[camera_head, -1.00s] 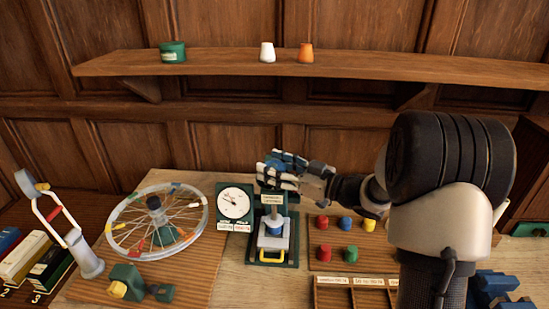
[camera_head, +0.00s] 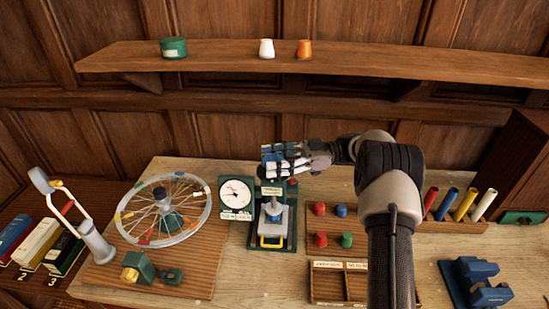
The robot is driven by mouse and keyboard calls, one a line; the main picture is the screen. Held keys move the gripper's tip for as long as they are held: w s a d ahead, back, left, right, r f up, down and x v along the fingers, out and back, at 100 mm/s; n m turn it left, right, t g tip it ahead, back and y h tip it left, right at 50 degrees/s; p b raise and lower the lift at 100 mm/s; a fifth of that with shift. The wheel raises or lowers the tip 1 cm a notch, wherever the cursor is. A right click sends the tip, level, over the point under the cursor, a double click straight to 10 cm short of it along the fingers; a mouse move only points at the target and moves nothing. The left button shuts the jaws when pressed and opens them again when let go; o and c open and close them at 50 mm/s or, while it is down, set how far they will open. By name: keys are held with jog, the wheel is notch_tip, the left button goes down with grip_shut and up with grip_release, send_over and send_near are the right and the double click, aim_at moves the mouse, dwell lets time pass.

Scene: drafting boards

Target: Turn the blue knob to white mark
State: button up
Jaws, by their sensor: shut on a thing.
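My gripper (camera_head: 268,164) is at the top of a green stand (camera_head: 288,240), with its fingers pointing left. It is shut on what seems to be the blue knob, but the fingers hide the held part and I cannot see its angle. No white mark can be made out.
A spoked wheel (camera_head: 133,228) stands left on a slatted board. Coloured pegs (camera_head: 320,209) and a divided wooden tray (camera_head: 325,267) are to the right. Coloured tubes (camera_head: 463,204) and a blue block (camera_head: 474,281) stand farther right. A shelf (camera_head: 222,61) crosses behind, above the gripper.

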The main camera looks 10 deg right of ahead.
aim_at(273, 159)
jog(key=shift+r+n+g, duration=0.15)
jog(key=shift+n+g, duration=0.15)
jog(key=o, duration=0.8)
jog(key=shift+a, duration=0.2)
jog(key=shift+o, duration=1.4)
jog(key=shift+d, duration=0.1)
notch_tip(273, 159, up, 10)
jog(key=shift+f, duration=0.1)
